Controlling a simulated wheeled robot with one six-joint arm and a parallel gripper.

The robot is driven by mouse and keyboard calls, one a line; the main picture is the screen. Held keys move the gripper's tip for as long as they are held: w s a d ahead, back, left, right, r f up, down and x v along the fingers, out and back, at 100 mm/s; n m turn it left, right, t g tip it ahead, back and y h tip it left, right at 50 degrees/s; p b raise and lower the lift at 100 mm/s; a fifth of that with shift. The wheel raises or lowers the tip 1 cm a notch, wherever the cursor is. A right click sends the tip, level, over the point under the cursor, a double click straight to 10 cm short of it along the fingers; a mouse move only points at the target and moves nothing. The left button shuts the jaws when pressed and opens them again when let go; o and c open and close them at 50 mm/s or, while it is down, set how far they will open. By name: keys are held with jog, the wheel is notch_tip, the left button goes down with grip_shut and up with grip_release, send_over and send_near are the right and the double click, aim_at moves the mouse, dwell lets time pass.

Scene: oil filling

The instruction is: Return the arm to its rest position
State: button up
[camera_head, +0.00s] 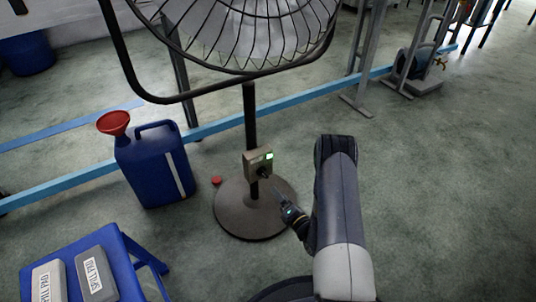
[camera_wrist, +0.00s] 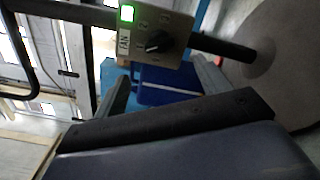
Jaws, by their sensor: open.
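My arm (camera_head: 338,200) reaches up from the bottom of the head view, bent at its upper end. My gripper (camera_head: 279,194) is at the fan's stand, just below and right of the control box (camera_head: 258,161). In the wrist view my gripper (camera_wrist: 165,85) shows two grey fingers spread apart with nothing held between them. The control box also shows in the wrist view (camera_wrist: 178,27), with a lit green light and a dark knob (camera_wrist: 158,41). The knob is beyond the fingers and looks apart from them.
The fan's round base (camera_head: 232,214) stands on the floor. A blue oil can (camera_head: 155,170) with a red funnel (camera_head: 113,123) stands to its left, and a red cap (camera_head: 216,181) lies between them. A blue stool (camera_head: 122,262) is at lower left.

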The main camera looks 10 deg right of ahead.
aim_at(265, 176)
jog(key=b+x, duration=0.3)
jog(key=x, duration=0.7)
jog(key=shift+w+a+f, duration=0.1)
jog(key=shift+w, duration=0.15)
